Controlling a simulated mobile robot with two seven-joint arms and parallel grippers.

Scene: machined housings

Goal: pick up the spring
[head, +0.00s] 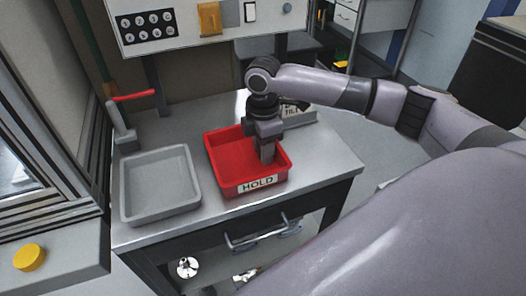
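My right gripper (267,156) points down into the red bin (225,176) labelled HOLD, near its right side. The fingers are seen from an angle that does not show whether they are apart or together. I cannot make out a spring in this view. The gripper and the bin's walls hide part of the bin floor. The visible part of the floor looks empty. My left gripper is not in view.
An empty grey tray (128,193) sits left of the red bin on the metal bench (215,208). A partly hidden labelled grey bin (303,116) stands behind my gripper.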

